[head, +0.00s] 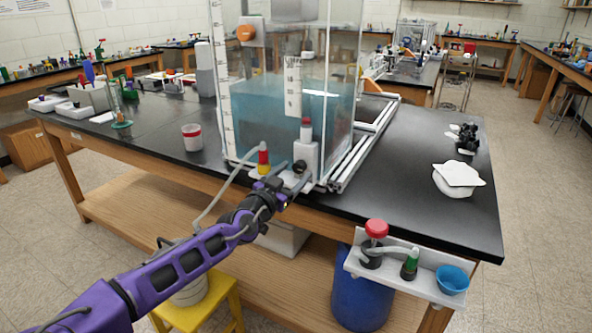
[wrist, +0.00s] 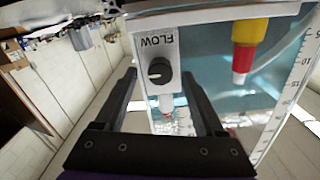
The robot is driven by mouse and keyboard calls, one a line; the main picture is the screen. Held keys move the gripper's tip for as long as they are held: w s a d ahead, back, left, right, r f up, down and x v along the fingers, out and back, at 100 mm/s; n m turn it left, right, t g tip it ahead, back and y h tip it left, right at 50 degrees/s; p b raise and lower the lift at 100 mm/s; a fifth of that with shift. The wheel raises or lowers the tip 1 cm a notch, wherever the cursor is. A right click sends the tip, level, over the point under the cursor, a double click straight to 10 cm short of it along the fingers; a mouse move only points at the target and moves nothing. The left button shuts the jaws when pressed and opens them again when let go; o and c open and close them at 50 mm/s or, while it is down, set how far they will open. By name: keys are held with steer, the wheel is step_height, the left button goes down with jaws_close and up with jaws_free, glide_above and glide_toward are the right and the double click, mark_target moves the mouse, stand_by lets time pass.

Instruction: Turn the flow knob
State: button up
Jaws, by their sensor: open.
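The flow knob (wrist: 159,70) is a small round black dial on a white panel marked FLOW (wrist: 155,43), which appears upside down in the wrist view. In the head view the black knob (head: 299,167) sits low on the front of the clear water tank (head: 262,110). My gripper (wrist: 159,78) is open, with one black finger on each side of the knob in the wrist view. The fingertips look apart from the knob; their exact depth from the panel is hard to tell. In the head view my gripper (head: 282,190) is just below and left of the knob.
A red and yellow fitting (head: 263,160) with a hose is left of the knob. A side shelf (head: 400,268) with a red knob hangs at the front right. A yellow stool (head: 215,300) is below my arm.

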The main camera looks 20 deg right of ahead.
steer(key=shift+x, duration=0.95)
jaws_close()
